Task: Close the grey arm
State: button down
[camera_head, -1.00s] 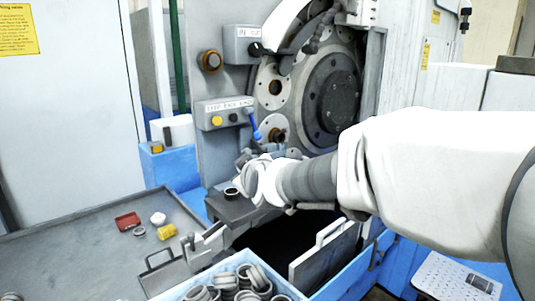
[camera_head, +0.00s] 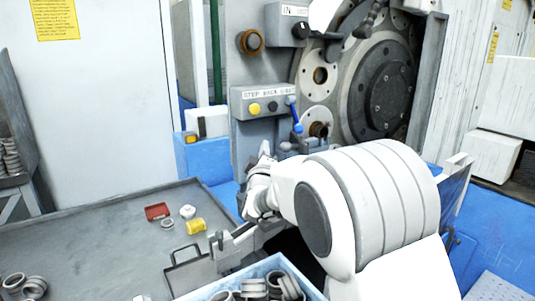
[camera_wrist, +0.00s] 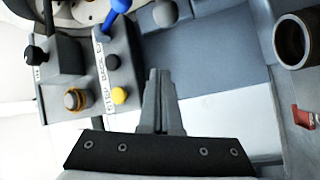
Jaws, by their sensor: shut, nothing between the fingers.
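A grey jointed part (camera_head: 286,147), which may be the grey arm, sits below the blue-handled lever (camera_head: 295,115) on the grinder. I cannot tell how far open it stands, and my arm hides part of the area. In the wrist view my fingers (camera_wrist: 160,72) are closed together beside the control box (camera_wrist: 95,72). The blue lever (camera_wrist: 118,8) and a grey rounded end (camera_wrist: 165,12) show beyond the fingertips.
The control box (camera_head: 239,100) with a yellow button is above my gripper. The large round wheel (camera_head: 388,90) is behind my arm. A grey table (camera_head: 100,235) at left holds a red tray (camera_head: 157,211) and a yellow part (camera_head: 196,226). A blue bin (camera_head: 232,283) holds several rings.

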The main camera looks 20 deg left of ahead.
jog(key=w+d, duration=0.2)
jog(key=w, duration=0.4)
jog(key=shift+f, duration=0.4)
jog(key=shift+d+f+b, duration=0.1)
jog(key=shift+d+b, duration=0.1)
jog(key=shift+b, duration=0.3)
jog(key=shift+s+d+y+b, duration=0.1)
jog(key=shift+d+y+b, duration=0.2)
jog(key=shift+y, duration=0.2)
